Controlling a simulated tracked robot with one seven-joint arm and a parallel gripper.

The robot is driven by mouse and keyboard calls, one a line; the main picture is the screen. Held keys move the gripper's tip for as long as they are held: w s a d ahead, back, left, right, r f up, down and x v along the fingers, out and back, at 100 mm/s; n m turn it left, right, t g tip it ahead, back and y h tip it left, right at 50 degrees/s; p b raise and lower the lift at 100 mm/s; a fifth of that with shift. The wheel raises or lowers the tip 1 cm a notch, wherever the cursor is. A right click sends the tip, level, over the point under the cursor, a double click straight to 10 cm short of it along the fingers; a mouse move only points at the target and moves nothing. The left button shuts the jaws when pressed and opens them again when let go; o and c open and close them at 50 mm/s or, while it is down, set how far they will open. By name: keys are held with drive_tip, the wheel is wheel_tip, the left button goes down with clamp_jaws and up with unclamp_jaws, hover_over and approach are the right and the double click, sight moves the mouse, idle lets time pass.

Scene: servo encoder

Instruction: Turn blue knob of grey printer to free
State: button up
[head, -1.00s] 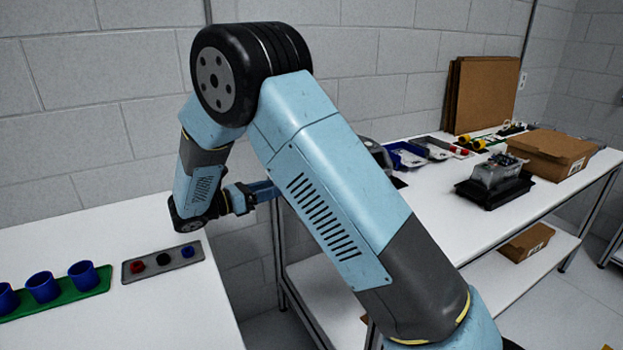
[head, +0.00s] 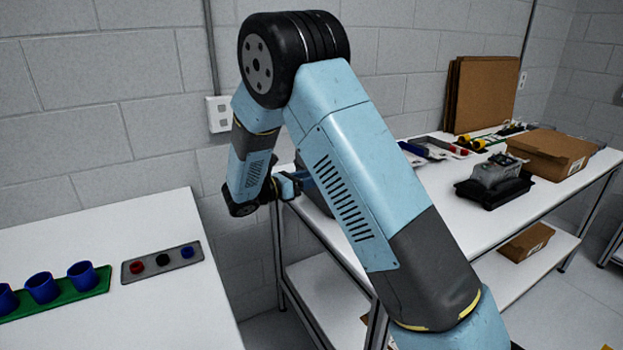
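My gripper (head: 306,184) is at the left end of the right-hand table, pointing right, with its tip partly behind my own forearm. Whether its fingers are open or shut does not show. A grey shape (head: 318,203) on that table is just beyond the gripper and mostly hidden by my arm. It may be the grey printer, but I cannot be sure. No blue knob on it can be seen. Whether the gripper touches the grey shape cannot be told.
The left table (head: 120,225) holds a grey plate (head: 161,275) with red, black and blue round pieces, and a green tray (head: 100,284) with blue cups. The right table also carries a black-based device (head: 493,188) and a cardboard box (head: 550,153). A gap separates the tables.

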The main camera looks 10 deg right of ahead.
drive_tip(key=shift+d, duration=0.2)
drive_tip(key=shift+c, duration=0.5)
clamp_jaws()
